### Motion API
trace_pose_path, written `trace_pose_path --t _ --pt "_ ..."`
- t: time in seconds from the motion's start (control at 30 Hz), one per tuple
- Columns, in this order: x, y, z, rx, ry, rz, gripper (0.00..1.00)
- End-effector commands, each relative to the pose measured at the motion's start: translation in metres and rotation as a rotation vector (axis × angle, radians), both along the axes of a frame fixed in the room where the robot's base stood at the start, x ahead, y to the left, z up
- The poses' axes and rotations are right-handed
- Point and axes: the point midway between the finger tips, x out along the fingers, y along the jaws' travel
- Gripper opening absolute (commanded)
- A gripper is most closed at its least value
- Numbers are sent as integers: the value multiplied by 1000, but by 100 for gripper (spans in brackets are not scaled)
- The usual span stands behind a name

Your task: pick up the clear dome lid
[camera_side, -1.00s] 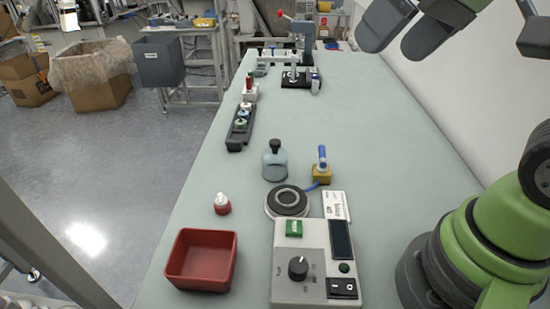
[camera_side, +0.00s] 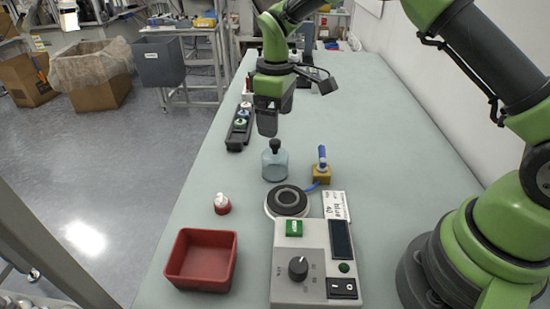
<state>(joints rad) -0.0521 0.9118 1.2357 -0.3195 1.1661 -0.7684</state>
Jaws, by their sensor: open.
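The clear dome lid (camera_side: 275,167), bluish and see-through with a black knob on top, stands upright on the table in the middle of the view. My gripper (camera_side: 267,132) points straight down just above the knob, slightly to its left in the picture. It is open and holds nothing. From this angle I cannot tell whether the fingers are level with the knob or behind it; the knob shows in full below them.
A round black-ringed plate (camera_side: 289,200) and a grey control box (camera_side: 315,262) stand in front. A yellow block with a blue-handled tool (camera_side: 321,172) is close right. A small red-and-white bottle (camera_side: 222,204) and red bin (camera_side: 201,260) are front left. A dark rack (camera_side: 239,128) lies behind left.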

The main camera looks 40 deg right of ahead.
Motion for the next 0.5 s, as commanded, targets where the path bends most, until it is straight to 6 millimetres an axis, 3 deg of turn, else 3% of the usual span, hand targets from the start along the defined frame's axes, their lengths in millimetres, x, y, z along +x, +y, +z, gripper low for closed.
trace_pose_path --t 0.2,0.5 --pt "-1 0 -33 0 4 0 86" --pt "-3 1 -66 0 6 -1 86"
